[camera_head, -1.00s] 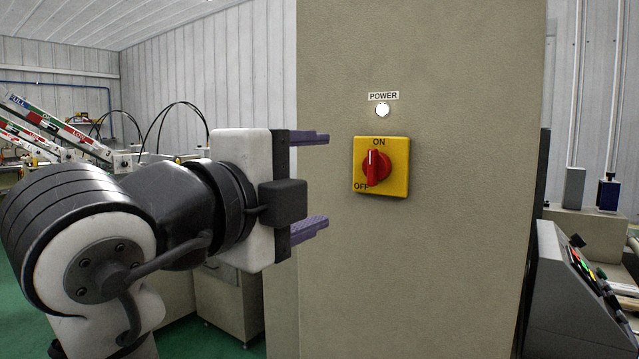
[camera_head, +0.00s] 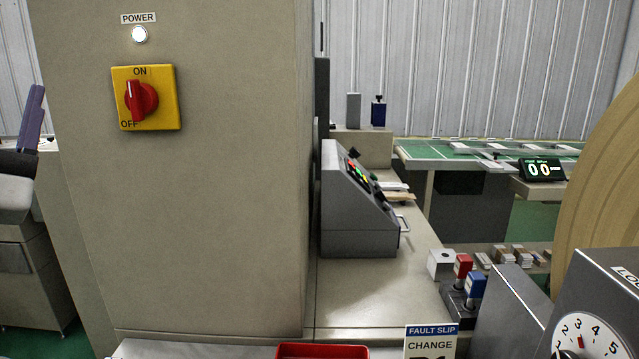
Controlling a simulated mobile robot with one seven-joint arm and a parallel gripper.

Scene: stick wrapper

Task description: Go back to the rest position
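Part of my gripper (camera_head: 32,118) shows at the left edge of the head view, with a purple finger pointing up. The rest is cut off, so its opening cannot be told. It is left of the beige cabinet (camera_head: 220,210) and apart from the yellow switch plate (camera_head: 168,112). The red knob (camera_head: 142,101) on the plate stands about upright, with its handle toward ON. The white power lamp (camera_head: 140,35) above it looks bright.
A grey sloped control panel (camera_head: 358,215) stands right of the cabinet. A red tray (camera_head: 322,351), a fault slip sign (camera_head: 431,340), red and blue buttons (camera_head: 463,266) and a dial box (camera_head: 590,335) are in front. A large tan roll (camera_head: 605,190) fills the right edge.

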